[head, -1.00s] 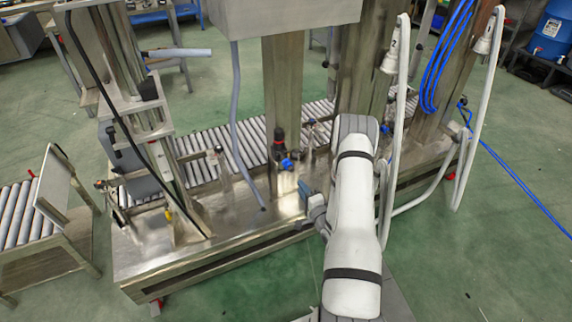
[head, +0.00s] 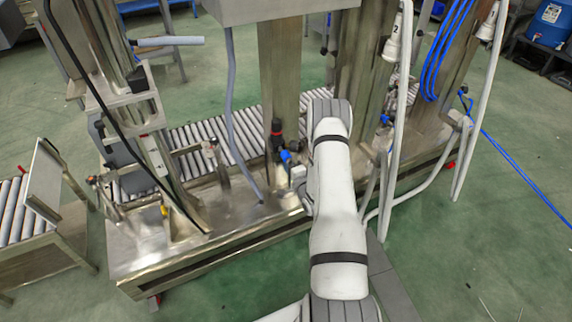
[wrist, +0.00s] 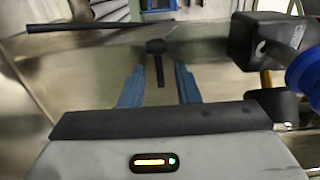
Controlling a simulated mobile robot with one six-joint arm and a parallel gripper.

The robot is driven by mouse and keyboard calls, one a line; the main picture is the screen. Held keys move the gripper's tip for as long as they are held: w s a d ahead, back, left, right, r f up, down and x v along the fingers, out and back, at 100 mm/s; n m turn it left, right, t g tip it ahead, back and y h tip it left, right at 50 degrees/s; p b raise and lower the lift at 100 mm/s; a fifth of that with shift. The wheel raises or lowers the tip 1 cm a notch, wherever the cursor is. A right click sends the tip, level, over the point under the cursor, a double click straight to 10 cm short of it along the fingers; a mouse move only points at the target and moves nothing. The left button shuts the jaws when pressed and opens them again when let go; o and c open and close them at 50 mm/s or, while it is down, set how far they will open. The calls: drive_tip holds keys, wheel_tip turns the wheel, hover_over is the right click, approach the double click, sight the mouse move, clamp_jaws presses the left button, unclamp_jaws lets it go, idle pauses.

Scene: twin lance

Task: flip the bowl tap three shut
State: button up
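In the wrist view a black tap-like part (wrist: 156,47) with a round hub and a short lever pointing down stands in front of a metal surface. I see no number on it, so I cannot tell if it is bowl tap three. My gripper (wrist: 159,85) is open, with one blue fingertip on each side of the lever. I cannot tell whether the fingers touch it. In the head view my gripper (head: 298,176) is small and partly hidden by my arm, beside the metal post and a blue-handled fitting (head: 286,157).
A black block (wrist: 265,40) and a blue round part (wrist: 305,75) sit close at right in the wrist view. A thin black rod (wrist: 85,27) crosses at upper left. In the head view a grey hose (head: 231,110) hangs left of the post, above the metal bench (head: 150,245).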

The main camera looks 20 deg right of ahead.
drive_tip(key=shift+c, duration=0.3)
clamp_jaws()
drive_tip(key=shift+a, duration=0.1)
drive_tip(key=shift+s+f+h, duration=0.1)
drive_tip(key=shift+s+h, duration=0.05)
drive_tip(key=shift+h, duration=0.15)
drive_tip(key=a+m+g+h+b, duration=0.1)
drive_tip(key=m+g+h+b, duration=0.4)
drive_tip(key=m+h, duration=0.1)
drive_tip(key=s+a+m+g+h+b, duration=0.1)
drive_tip(key=a+m+g+h+b, duration=0.1)
drive_tip(key=m+g+h+b, duration=0.3)
drive_tip(key=a+m+g+h+b, duration=0.1)
drive_tip(key=m+g+h+b, duration=0.4)
drive_tip(key=m+g+h, duration=0.1)
drive_tip(key=shift+s+a+m+g+h, duration=0.15)
drive_tip(key=shift+s+m+g+h, duration=0.15)
drive_tip(key=shift+m+g+h, duration=0.15)
drive_tip(key=shift+g, duration=0.35)
